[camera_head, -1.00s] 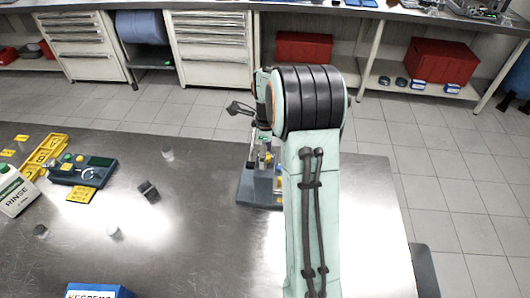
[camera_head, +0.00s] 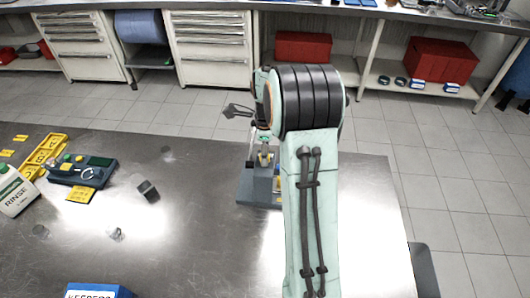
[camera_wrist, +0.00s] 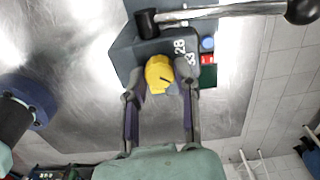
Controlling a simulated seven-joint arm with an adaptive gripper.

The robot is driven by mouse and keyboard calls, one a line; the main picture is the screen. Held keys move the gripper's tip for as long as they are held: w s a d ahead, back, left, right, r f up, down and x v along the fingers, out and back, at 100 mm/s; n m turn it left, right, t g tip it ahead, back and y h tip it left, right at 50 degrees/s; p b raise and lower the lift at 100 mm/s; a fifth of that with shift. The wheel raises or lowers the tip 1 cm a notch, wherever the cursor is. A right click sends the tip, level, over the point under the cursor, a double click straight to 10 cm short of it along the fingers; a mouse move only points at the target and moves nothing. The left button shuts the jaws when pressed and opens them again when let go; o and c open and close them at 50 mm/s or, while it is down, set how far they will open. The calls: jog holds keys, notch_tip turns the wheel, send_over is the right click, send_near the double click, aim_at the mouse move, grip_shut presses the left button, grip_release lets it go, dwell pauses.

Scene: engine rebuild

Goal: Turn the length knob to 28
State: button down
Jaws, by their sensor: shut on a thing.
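The yellow length knob (camera_wrist: 157,72) sits on a dark grey fixture (camera_wrist: 130,48) in the wrist view. My gripper (camera_wrist: 161,80) has its two fingers on either side of the knob and is shut on it. A dark mark shows on the knob's face. White printed numbers, 28 (camera_wrist: 180,46) and 33 (camera_wrist: 190,59), stand on the fixture to the right of the knob. In the head view the fixture (camera_head: 258,190) stands near the table's far edge, and my arm hides part of it and the knob.
A metal lever with black ends (camera_wrist: 225,10) crosses above the knob in the wrist view. Blue, red and green parts sit right of the numbers. On the table (camera_head: 210,240), a rinse bottle (camera_head: 15,192), a yellow-tagged device (camera_head: 82,170) and a small dark block (camera_head: 148,190) lie left.

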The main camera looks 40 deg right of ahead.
jog(key=n, duration=1.3)
jog(key=shift+n, duration=2.1)
jog(key=shift+f, duration=0.1)
jog(key=c, duration=0.8)
grip_release()
jog(key=shift+r, duration=0.2)
